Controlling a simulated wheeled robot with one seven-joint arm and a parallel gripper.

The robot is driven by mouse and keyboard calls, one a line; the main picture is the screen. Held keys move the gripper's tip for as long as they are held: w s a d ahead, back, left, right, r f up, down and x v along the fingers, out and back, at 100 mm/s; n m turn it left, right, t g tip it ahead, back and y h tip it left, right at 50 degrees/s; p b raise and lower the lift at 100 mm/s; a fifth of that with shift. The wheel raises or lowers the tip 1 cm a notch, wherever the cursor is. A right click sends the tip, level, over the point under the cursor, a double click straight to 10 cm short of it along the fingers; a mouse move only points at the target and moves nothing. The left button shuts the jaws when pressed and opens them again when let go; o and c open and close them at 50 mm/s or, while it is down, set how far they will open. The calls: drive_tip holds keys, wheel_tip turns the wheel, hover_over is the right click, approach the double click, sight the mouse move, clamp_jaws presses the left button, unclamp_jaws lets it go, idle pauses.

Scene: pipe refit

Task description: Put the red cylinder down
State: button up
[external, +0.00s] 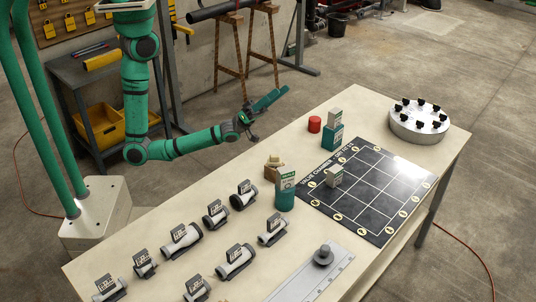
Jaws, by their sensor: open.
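The red cylinder (314,124) stands upright on the pale table (345,112), near its back edge, just left of a teal block with a light box on it. My gripper (250,130) is at the end of the green arm, left of the red cylinder and apart from it. It is open and empty, near the table's back edge. The fingers are small and partly hidden in this view.
A black grid board (372,190) lies right of centre with a small light block (333,176) on it. A round grey holder (419,122) with several black knobs stands at the right. A teal container (285,192) stands near the middle. Several labelled pipe pieces (182,241) fill the left.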

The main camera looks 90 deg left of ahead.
drive_tip(key=s+a+f+m+g+y, duration=0.1)
drive_tip(key=s+a+f+g, duration=0.2)
drive_tip(key=s+f, duration=0.3)
drive_tip(key=s+a+f+m+g+y, duration=0.1)
drive_tip(key=s+a+f+g, duration=0.2)
drive_tip(key=s+f, duration=0.4)
drive_tip(key=s+a+f+m+g+y, duration=0.1)
drive_tip(key=s+f+g, duration=0.4)
drive_tip(key=s, duration=1.4)
drive_tip(key=a+f+y, duration=0.1)
drive_tip(key=a, duration=0.1)
drive_tip(key=shift+a+f, duration=0.4)
